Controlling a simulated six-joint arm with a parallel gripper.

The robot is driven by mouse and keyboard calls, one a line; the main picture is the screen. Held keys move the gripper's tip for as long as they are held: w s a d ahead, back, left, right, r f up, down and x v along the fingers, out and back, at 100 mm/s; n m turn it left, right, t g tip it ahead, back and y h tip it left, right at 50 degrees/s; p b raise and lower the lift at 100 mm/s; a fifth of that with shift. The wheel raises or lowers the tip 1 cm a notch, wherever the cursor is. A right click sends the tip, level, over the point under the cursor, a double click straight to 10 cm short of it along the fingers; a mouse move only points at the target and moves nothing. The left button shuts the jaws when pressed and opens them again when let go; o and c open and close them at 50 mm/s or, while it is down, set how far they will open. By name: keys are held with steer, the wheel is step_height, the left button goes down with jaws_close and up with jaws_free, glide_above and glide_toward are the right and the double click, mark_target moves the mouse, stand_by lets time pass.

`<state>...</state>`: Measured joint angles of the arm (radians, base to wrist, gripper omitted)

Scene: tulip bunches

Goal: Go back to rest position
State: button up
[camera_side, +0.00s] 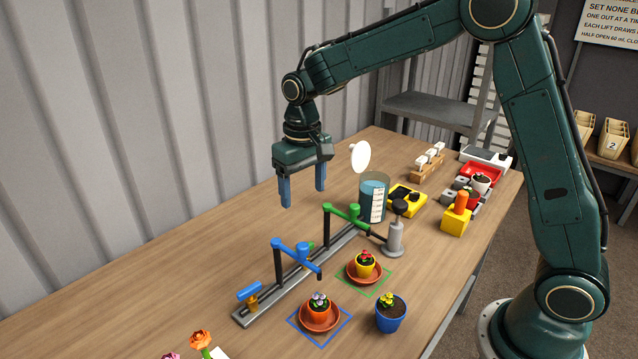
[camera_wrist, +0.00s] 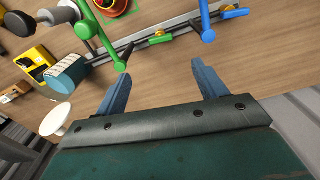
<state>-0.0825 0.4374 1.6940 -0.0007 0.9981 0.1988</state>
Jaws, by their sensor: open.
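My gripper (camera_side: 304,186) hangs above the wooden table with its two blue fingers pointing down. The fingers are apart with nothing between them. It is above and behind the metal rail (camera_side: 298,281) that carries a green-handled tap (camera_side: 344,214) and a blue-handled tap (camera_side: 292,249). In the wrist view, my open fingers (camera_wrist: 158,85) show bare table between them, and the green tap (camera_wrist: 118,52) and the blue tap (camera_wrist: 208,22) lie beyond the fingertips. No tulip bunches are recognisable.
A teal container (camera_side: 373,197) with a white scale stands right of my gripper, near a white disc (camera_side: 360,157). Potted flowers stand on saucers in front, beside a blue pot (camera_side: 391,317). Yellow devices and a red tray stand farther back. The table's left side is clear.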

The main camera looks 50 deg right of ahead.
steer(key=s+d+r+t, duration=0.3)
steer(key=s+r, duration=0.8)
steer(key=s, duration=0.3)
steer(key=s+n+t, duration=0.1)
steer(key=s+t, duration=0.1)
steer(key=s, duration=1.2)
steer(key=shift+s+d+f, duration=0.2)
steer(key=shift+s+d, duration=0.05)
steer(key=shift+d, duration=0.15)
